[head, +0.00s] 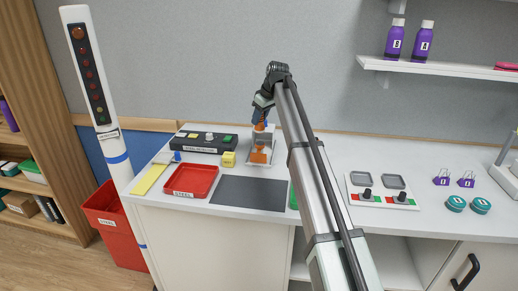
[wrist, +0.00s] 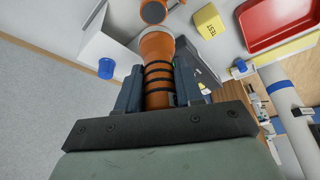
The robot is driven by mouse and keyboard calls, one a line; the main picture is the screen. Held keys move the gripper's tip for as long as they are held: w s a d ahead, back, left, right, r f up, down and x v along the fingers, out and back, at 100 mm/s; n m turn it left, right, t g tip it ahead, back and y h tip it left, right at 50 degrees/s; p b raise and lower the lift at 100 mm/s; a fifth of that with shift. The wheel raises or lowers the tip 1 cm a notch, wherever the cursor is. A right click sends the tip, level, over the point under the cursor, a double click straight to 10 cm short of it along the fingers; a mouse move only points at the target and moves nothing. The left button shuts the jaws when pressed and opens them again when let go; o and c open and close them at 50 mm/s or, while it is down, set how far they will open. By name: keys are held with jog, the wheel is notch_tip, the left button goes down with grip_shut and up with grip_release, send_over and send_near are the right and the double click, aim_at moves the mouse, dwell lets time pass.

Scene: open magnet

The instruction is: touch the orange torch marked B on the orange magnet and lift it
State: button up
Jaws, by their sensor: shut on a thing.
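My gripper (head: 261,114) is over the back of the counter, its blue fingers pointing down. In the wrist view my gripper (wrist: 158,88) is shut on an orange torch (wrist: 158,70) with black bands, around its body. The torch (head: 263,127) shows only partly in the head view, below the fingers; I cannot read a letter on it. Just beyond its pale-rimmed head is a round orange piece (wrist: 153,12) with a grey face, perhaps the orange magnet. An orange shape (head: 258,156) stands below in the head view. I cannot tell whether the torch touches it.
A yellow TEST cube (head: 228,159), a red STEEL tray (head: 190,181) and a black control box (head: 203,142) stand left of it. A dark mat (head: 248,194) lies bare in front. A switch panel (head: 381,190) is right of my arm. A white pole (head: 105,100) rises at left.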

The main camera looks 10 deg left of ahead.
jog(key=shift+r, duration=1.85)
